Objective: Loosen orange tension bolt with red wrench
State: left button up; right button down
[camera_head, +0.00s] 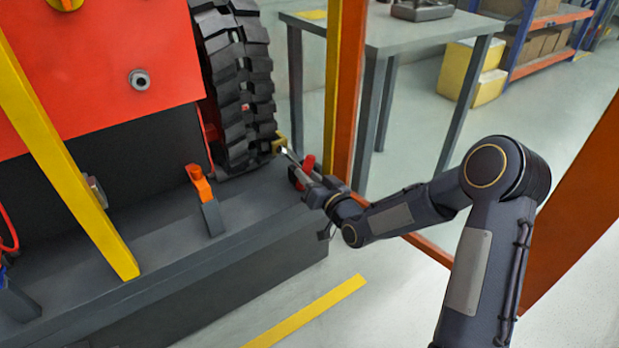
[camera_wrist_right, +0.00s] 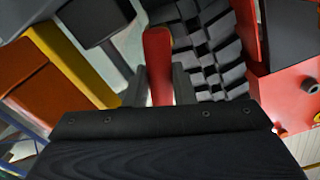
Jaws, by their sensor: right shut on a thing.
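My right gripper (camera_head: 306,178) is shut on the red handle of the red wrench (camera_head: 303,168), beside the track's lower right end. The wrench's silver end points up and left towards a small yellow block (camera_head: 279,145); I cannot tell whether they touch. In the right wrist view, the red wrench handle (camera_wrist_right: 157,45) stands between the two fingers (camera_wrist_right: 158,82). An orange fitting (camera_head: 200,183) on a short grey post, left of the gripper, may be the orange tension bolt; I cannot be sure. My left gripper is not in view.
The black rubber track (camera_head: 240,90) and red machine body (camera_head: 110,70) stand on a dark grey platform (camera_head: 250,212). Orange and yellow uprights (camera_head: 347,90) rise just behind the gripper. A grey table (camera_head: 400,33) stands behind. The floor at front right is partly clear.

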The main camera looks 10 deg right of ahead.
jog(key=shift+w, duration=0.15)
dwell(0.4)
jog(key=c, duration=1.8)
grip_release()
grip_shut()
